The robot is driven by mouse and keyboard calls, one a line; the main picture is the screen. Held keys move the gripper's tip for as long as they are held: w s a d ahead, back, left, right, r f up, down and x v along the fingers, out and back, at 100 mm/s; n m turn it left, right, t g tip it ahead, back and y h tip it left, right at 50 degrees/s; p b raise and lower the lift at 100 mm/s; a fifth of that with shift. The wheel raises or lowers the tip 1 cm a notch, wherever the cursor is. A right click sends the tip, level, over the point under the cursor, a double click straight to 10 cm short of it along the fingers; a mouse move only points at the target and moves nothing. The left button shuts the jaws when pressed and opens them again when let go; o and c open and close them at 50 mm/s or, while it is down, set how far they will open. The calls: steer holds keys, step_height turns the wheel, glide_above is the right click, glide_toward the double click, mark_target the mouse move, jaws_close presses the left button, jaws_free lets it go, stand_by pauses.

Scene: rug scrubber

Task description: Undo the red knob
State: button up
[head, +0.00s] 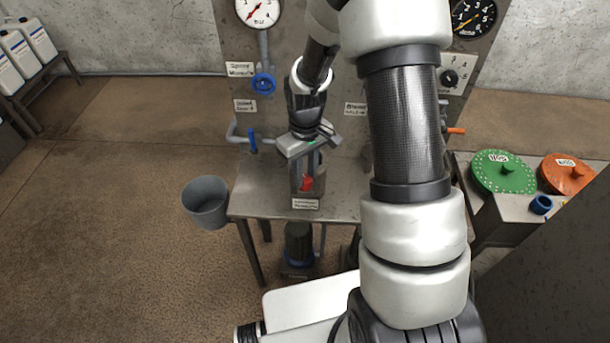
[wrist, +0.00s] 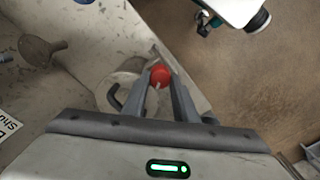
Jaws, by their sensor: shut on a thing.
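The red knob (head: 307,184) is at the front of a small grey metal fitting on the steel table (head: 262,190), above a white label (head: 305,204). In the wrist view the red knob (wrist: 160,73) sits between the tips of my two fingers. My gripper (head: 309,174) reaches down from above and is shut on the red knob. In the wrist view my gripper (wrist: 161,84) has its fingers close on both sides of the knob. The fingers hide the knob's sides and part of the fitting.
A panel behind the table carries a blue valve wheel (head: 263,83), a blue lever (head: 252,141) and gauges. A grey bucket (head: 206,203) is left of the table. A green disc (head: 503,172) and an orange disc (head: 568,174) lie at right.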

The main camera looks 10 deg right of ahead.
mark_target(305, 178)
steer(key=shift+m+b, duration=0.35)
steer(key=shift+m, duration=1.15)
steer(key=o, duration=1.1)
steer(key=shift+c, duration=0.2)
steer(key=shift+r, duration=0.1)
step_height(305, 178, up, 17)
steer(key=p, duration=0.1)
steer(key=shift+r, duration=0.15)
